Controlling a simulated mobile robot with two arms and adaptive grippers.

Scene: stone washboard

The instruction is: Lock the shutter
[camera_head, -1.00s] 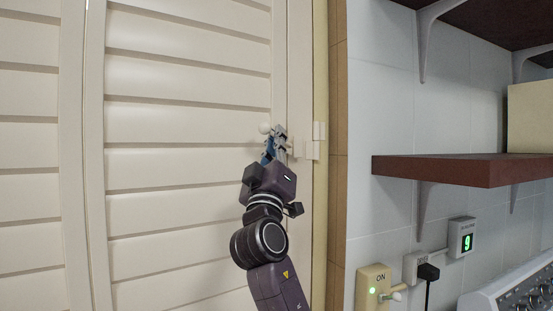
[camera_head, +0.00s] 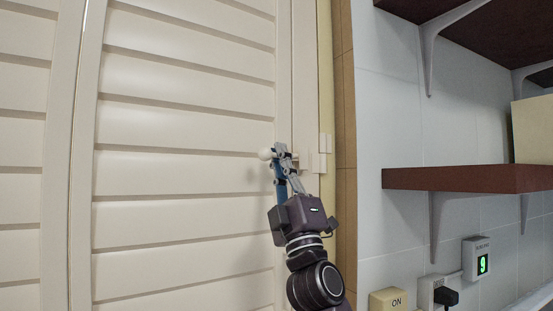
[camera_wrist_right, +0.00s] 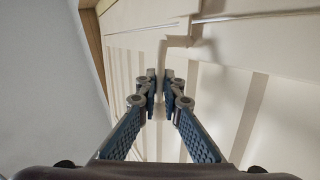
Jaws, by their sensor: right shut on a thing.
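The closed white louvred shutter (camera_head: 190,170) fills the left and middle of the head view. A small white bolt with a round knob (camera_head: 265,153) sits near its right edge. A white catch (camera_head: 324,150) is on the frame just right of it. My right gripper (camera_head: 283,153) is shut on the bolt, between the knob and the catch. In the wrist view the right gripper's fingertips (camera_wrist_right: 158,85) close around a thin white part, with a bent white piece (camera_wrist_right: 174,45) beyond them. The fingers hide whether the bolt enters the catch. My left gripper is not in view.
A tiled wall with a dark red shelf (camera_head: 465,179) and metal brackets lies to the right. Below are an ON switch box (camera_head: 390,301), a socket with a black plug (camera_head: 445,297) and a green digit display (camera_head: 482,264).

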